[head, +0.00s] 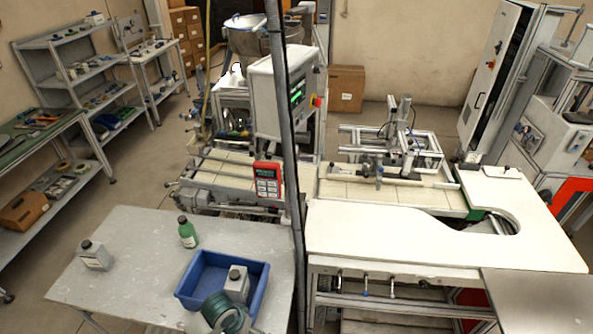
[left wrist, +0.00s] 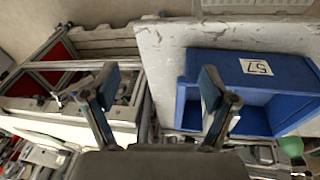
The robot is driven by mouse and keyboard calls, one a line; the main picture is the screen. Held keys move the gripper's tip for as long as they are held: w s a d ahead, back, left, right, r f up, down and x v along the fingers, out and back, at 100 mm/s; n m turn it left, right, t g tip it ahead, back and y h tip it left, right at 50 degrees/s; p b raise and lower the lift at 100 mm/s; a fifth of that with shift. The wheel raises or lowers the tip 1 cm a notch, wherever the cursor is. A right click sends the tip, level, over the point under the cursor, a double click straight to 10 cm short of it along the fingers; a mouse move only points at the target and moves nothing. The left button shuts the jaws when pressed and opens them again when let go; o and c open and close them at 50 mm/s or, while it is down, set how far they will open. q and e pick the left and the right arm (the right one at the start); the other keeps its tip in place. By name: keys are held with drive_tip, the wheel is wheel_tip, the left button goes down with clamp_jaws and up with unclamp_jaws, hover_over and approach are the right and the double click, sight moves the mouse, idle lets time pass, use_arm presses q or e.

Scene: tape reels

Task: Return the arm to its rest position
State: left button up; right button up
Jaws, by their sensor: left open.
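My left gripper (left wrist: 160,82) is open and empty in the left wrist view, its two fingers spread wide apart. One finger shows in front of the blue tray's side, the other over a metal-framed structure; the distance to either is hard to judge. No arm or gripper of mine shows clearly in the head view. My right gripper is in neither view.
A grey table (head: 130,255) holds a blue tray (head: 190,292), a green bottle (head: 188,236) and a grey-white bottle (head: 95,258). A pale bottle (head: 237,282) and a dark teal reel-like thing (head: 222,312) show at the tray. A grey post (head: 290,150) stands right of the table.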

use_arm(q)
drive_tip(key=s+a+f+n+t+y, duration=0.1)
drive_tip(key=s+a+f, duration=0.25)
drive_tip(key=s, duration=0.45)
drive_tip(key=s+a+f+t+y, duration=0.1)
drive_tip(key=s+a+f, duration=0.25)
drive_tip(key=s, duration=0.35)
wheel_tip(320, 180, down, 30)
drive_tip(key=s+g+b, duration=0.1)
drive_tip(key=s+b, duration=0.1)
drive_tip(key=b, duration=0.3)
drive_tip(key=s+a+f+g+b, duration=0.1)
drive_tip(key=s+a+f+b, duration=0.2)
drive_tip(key=s+f, duration=1.5)
wheel_tip(320, 180, down, 2)
drive_tip(key=shift+a, duration=0.3)
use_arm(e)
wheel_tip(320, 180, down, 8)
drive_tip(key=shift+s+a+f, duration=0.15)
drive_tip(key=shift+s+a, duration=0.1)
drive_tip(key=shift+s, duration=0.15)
